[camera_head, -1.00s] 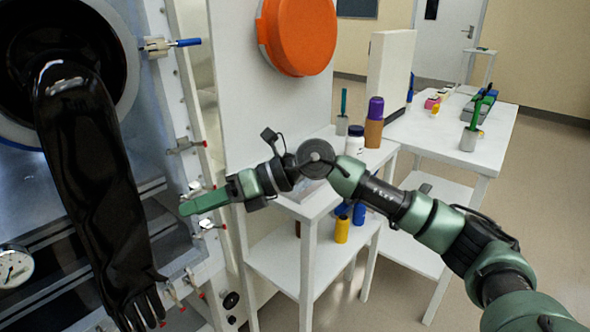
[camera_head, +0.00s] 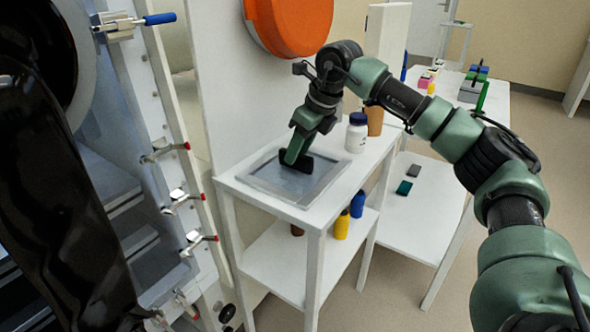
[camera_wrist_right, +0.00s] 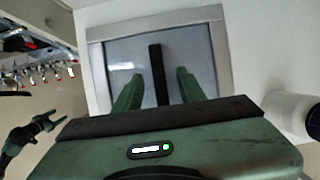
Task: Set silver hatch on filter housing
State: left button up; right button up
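The silver hatch is a grey-framed panel (camera_head: 258,184) lying flat on the top of a small white table. A black bar handle (camera_wrist_right: 156,72) stands at its middle in the right wrist view. My right gripper (camera_head: 297,160) points down over the panel. In the right wrist view its two green fingers (camera_wrist_right: 158,92) are apart, one on each side of the bar, with gaps showing. In the head view the gripper hides part of the handle. My left gripper (camera_wrist_right: 50,122) shows at the left of the right wrist view, fingers apart and empty. I cannot identify the filter housing.
A white bottle (camera_head: 356,133) and a brown container (camera_head: 375,122) stand behind the panel. A white wall panel with an orange round cover (camera_head: 292,25) rises at the back. The glovebox front with clamps (camera_head: 165,150) stands at left. Coloured bottles (camera_head: 342,225) sit on the lower shelf.

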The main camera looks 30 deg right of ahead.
jog(key=shift+x, duration=1.05)
grip_shut()
dwell(1.0)
